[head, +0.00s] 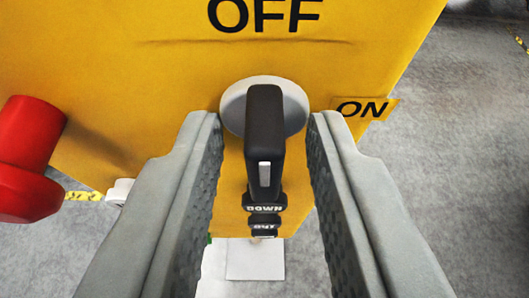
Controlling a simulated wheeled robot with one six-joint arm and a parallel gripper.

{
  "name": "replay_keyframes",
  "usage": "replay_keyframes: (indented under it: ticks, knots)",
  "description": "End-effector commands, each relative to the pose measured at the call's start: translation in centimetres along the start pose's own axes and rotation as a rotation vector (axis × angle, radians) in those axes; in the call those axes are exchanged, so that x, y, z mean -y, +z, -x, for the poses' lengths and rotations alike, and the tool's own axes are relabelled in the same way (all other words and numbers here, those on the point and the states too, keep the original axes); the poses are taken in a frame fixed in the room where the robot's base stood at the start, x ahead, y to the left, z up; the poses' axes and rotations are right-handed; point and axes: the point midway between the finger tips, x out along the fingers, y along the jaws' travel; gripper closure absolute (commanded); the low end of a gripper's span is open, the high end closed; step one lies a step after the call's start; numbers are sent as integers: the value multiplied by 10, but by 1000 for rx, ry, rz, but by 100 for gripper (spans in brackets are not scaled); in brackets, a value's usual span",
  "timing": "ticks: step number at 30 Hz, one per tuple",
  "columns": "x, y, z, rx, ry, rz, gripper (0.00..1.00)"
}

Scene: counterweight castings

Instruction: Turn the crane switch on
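The crane switch is a black bar handle (265,135) on a round light-grey disc (236,104), mounted on a yellow panel (130,60). The handle stands upright in the picture, in line with the black OFF label (264,14) above it. A white mark shows near the handle's lower end. The ON label (362,109) is to the right of the disc. My gripper (262,125) is open, with one grey finger on each side of the handle. A gap shows between the handle and each finger.
A red knob (30,150) sticks out at the left of the panel. Small black buttons, one marked DOWN (264,208), show below the handle between my fingers. Grey floor (460,130) lies beyond the panel, with a white sheet-like patch (255,267) low in view.

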Motion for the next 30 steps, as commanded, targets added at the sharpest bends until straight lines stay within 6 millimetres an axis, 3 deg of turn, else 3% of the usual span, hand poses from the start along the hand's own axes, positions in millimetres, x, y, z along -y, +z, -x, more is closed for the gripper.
replay_keyframes:
  ticks: [13,30]
  knots:
    - [-2,0,0,0,-45,-109,95]
    - [-7,3,-1,0,-241,-585,96]
